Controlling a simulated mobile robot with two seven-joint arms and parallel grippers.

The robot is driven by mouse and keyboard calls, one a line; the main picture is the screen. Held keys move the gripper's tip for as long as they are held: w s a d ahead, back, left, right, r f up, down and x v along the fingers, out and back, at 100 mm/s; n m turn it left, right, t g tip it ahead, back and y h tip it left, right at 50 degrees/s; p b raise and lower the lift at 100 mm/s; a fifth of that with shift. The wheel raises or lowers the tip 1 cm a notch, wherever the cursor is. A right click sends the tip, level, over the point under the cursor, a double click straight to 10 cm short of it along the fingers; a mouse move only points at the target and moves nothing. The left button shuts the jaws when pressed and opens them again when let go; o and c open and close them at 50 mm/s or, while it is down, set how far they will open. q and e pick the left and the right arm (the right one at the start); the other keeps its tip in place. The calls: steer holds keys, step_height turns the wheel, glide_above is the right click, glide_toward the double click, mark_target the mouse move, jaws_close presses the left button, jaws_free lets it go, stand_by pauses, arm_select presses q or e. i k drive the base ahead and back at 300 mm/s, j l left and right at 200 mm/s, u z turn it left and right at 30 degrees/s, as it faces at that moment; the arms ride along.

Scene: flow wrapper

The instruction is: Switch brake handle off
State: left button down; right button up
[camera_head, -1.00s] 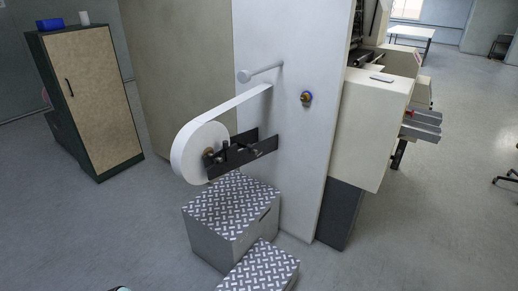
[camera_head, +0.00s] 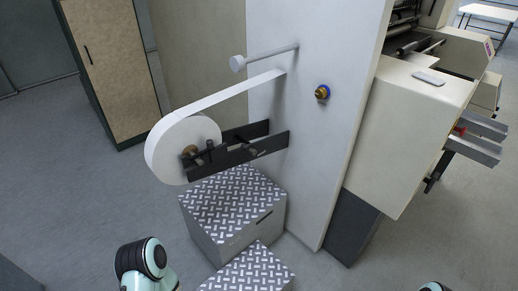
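The flow wrapper's tall white panel (camera_head: 330,150) stands in the middle of the view. A white film roll (camera_head: 168,150) sits on a dark bracket (camera_head: 236,157) fixed to the panel. A small bit of my other arm (camera_head: 434,287) shows at the bottom right edge. Neither gripper is in view.
Two metal tread-plate steps (camera_head: 235,198) stand below the roll. A beige machine housing (camera_head: 408,130) juts out right of the panel, with grey rails (camera_head: 477,137) beyond. A wooden-door cabinet (camera_head: 112,70) stands at the upper left. The floor left of the steps is clear.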

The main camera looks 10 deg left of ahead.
mark_target(251, 151)
steer(key=i+l, duration=0.4)
steer(key=i+l+u, duration=0.1)
steer(key=i+l, duration=0.25)
steer(key=l, duration=0.15)
